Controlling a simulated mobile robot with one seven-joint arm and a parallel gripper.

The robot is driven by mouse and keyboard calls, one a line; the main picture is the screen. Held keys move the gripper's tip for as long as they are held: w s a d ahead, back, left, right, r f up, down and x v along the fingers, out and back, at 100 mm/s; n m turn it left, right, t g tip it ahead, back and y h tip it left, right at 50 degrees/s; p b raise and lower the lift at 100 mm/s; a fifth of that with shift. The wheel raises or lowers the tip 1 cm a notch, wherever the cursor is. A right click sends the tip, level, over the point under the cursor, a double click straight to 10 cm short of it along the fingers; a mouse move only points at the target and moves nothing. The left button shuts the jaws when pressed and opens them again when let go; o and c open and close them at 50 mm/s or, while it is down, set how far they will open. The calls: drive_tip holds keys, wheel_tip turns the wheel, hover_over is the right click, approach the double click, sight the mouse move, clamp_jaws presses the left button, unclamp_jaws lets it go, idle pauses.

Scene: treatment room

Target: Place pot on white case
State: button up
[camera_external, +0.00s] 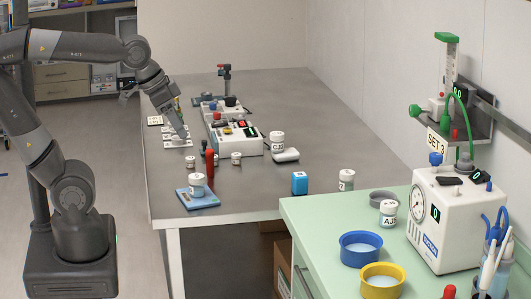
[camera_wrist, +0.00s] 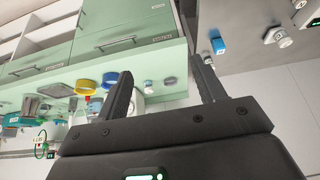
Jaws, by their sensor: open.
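My gripper (camera_external: 182,132) is over the left part of the grey table, low near a small white tray. In the wrist view my gripper (camera_wrist: 163,80) is open, with nothing between its fingers. Several white-lidded pots stand about, and I cannot tell which is the task's pot. Another pot (camera_external: 197,184) stands on a blue scale. More pots stand at the grey table's right end (camera_external: 346,180) and on the green counter (camera_external: 389,213). A larger white gauge case (camera_external: 453,228) stands on the counter.
A white device with red and green displays (camera_external: 236,134) is right of my gripper. A red upright object (camera_external: 210,165) and small jars stand nearby. The table's far right is clear.

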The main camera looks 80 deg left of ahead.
drive_tip(key=s+f, duration=0.1)
drive_tip(key=s+d, duration=0.1)
drive_tip(key=s+f, duration=0.1)
drive_tip(key=s, duration=0.1)
drive_tip(key=shift+d+f, duration=0.2)
drive_tip(key=shift+f, duration=0.1)
